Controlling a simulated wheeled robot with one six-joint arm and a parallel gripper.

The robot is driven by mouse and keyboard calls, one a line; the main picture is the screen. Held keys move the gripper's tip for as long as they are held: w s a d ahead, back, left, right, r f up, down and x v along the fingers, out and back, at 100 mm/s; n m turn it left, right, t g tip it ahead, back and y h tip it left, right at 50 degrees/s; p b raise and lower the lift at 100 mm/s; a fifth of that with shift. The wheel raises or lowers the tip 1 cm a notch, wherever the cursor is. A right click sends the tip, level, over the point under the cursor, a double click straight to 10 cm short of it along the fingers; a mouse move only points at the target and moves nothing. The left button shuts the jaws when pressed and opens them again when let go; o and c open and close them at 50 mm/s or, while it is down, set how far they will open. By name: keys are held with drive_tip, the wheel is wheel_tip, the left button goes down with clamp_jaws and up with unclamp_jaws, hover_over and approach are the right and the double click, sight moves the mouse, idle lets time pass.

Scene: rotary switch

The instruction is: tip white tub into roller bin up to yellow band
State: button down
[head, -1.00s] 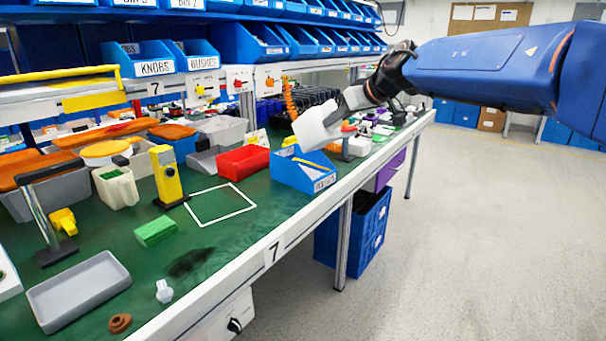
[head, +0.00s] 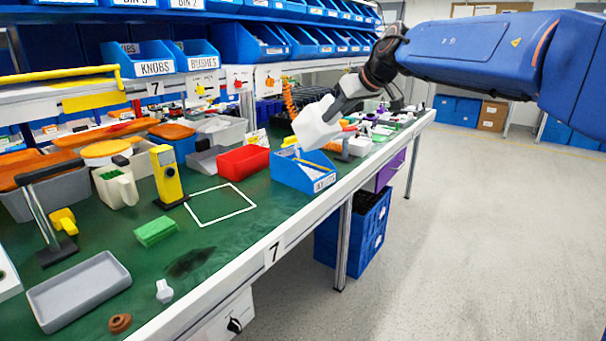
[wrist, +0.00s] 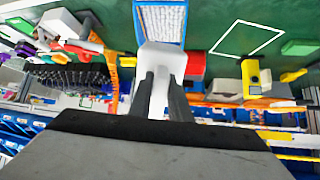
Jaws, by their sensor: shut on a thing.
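The white tub (head: 314,126) is held by my gripper (head: 344,102), tilted above the blue roller bin (head: 296,177) at the bench's front edge. In the wrist view my gripper (wrist: 160,95) is shut on the white tub (wrist: 162,57), its two dark fingers either side of a white part of it. The roller bin also shows in the wrist view (wrist: 137,22), its inside covered by a pale, fine-patterned fill. Yellow shows faintly inside the bin in the head view; how the fill stands against the band is not clear. The tub's inside is hidden.
A red bin (head: 243,161) stands just left of the roller bin. A white square outline (head: 222,204) on the green bench is empty. A yellow post-like device (head: 167,175) and a green block (head: 156,231) stand further left. Small parts lie right of the bin.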

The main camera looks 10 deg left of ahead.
drive_tip(key=shift+w+a+r+g+h, duration=0.2)
drive_tip(key=shift+r+g+h, duration=0.1)
drive_tip(key=shift+r, duration=0.3)
drive_tip(key=shift+r, duration=0.1)
idle(0.9)
drive_tip(key=shift+w+a+r+h, duration=0.15)
drive_tip(key=shift+a+r+h, duration=0.15)
drive_tip(key=shift+r, duration=0.25)
drive_tip(key=shift+g, duration=0.3)
